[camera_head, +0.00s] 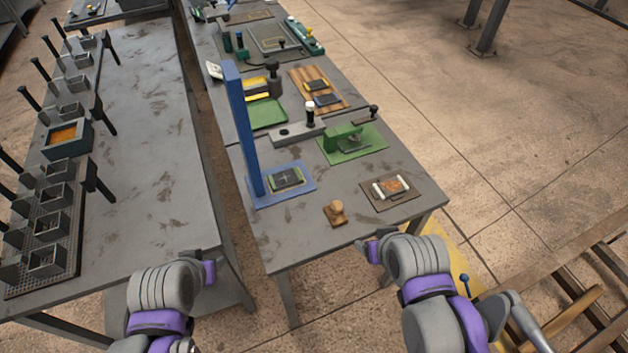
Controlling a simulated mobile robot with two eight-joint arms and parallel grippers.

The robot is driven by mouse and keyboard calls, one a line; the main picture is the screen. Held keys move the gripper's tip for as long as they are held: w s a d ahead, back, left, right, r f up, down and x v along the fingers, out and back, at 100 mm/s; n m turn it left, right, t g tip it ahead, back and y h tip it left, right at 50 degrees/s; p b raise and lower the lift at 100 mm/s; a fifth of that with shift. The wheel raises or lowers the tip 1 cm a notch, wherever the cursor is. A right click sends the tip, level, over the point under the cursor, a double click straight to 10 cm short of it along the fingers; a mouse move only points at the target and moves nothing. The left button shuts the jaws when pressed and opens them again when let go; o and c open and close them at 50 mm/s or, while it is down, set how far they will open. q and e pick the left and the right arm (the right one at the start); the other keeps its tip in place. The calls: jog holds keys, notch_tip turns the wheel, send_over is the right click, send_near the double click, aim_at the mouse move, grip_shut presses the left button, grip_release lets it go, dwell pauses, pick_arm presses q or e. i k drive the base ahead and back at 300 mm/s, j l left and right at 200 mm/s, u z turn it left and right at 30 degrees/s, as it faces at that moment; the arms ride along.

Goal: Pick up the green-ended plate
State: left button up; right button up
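No plate with clearly green ends can be made out. A small plate with pale ends (391,187) lies on a brown board (412,201) near the front right of the middle table; its end tint is too small to judge. A green base with a green block (343,139) sits behind it. My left gripper (208,268) is at the front edge of the left table, left of the middle table. My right gripper (371,247) is just in front of the middle table, below the brown board. Neither gripper's fingers show clearly.
A tall blue post (239,125) stands on a blue base (308,180) at the table's left edge. A wooden knob (336,210) stands near the front. Racks with several black posts line the left table (160,120). A yellow surface (452,262) lies below, right.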

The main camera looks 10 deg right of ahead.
aim_at(289, 178)
jog(key=i+l, duration=0.1)
jog(key=l, duration=0.15)
jog(key=i+l, duration=0.15)
jog(key=l+u, duration=0.1)
jog(key=u, duration=0.35)
jog(key=l+u, duration=0.1)
jog(key=u, duration=0.35)
jog(key=l+u, duration=0.1)
jog(key=u, duration=0.4)
jog(key=l+u, duration=0.1)
jog(key=u, duration=0.35)
